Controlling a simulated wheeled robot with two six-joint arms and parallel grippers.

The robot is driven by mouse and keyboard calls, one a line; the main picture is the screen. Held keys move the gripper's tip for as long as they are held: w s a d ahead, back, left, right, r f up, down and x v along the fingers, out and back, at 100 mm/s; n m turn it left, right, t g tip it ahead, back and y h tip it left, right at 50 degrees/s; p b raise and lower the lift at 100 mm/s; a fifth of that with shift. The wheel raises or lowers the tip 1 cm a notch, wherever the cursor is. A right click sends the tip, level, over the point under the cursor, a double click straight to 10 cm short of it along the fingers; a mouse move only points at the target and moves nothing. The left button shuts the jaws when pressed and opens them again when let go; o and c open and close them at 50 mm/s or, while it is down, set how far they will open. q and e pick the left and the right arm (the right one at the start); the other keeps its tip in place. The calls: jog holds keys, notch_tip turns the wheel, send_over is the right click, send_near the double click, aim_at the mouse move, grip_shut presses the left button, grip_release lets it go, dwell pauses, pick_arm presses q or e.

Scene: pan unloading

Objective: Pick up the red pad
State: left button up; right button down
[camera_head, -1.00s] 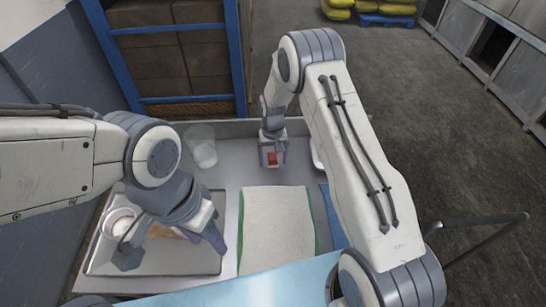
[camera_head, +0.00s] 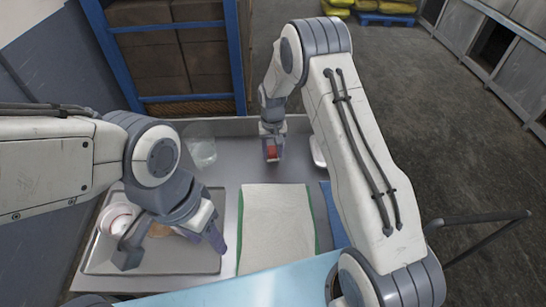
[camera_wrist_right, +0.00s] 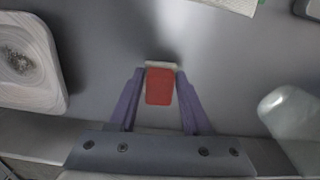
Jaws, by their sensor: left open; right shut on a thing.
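The red pad (camera_wrist_right: 159,87), with a pale layer at its far edge, is between the purple fingers of my right gripper (camera_wrist_right: 160,80) in the right wrist view. In the head view, the pad (camera_head: 271,152) is a small red patch at the fingertips, over the back of the grey worktop. My right gripper (camera_head: 271,156) is shut on it. I cannot tell whether the pad is clear of the worktop. My left gripper (camera_head: 174,250) is open and empty over the tray at the left.
The metal tray (camera_head: 95,268) holds a white round container (camera_head: 117,218) and a partly hidden brown item. A pale cloth (camera_head: 276,225) lies in the middle. A clear cup (camera_head: 201,150) stands left of my right gripper. A white dish (camera_head: 317,152) is to its right.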

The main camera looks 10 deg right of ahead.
jog(key=shift+w+r+b, duration=0.1)
jog(key=shift+r+b, duration=0.35)
jog(key=shift+r, duration=0.4)
jog(key=s+d+r+b, duration=0.3)
jog(key=s+d+r, duration=0.4)
jog(key=s+d, duration=0.1)
jog(key=shift+d, duration=0.35)
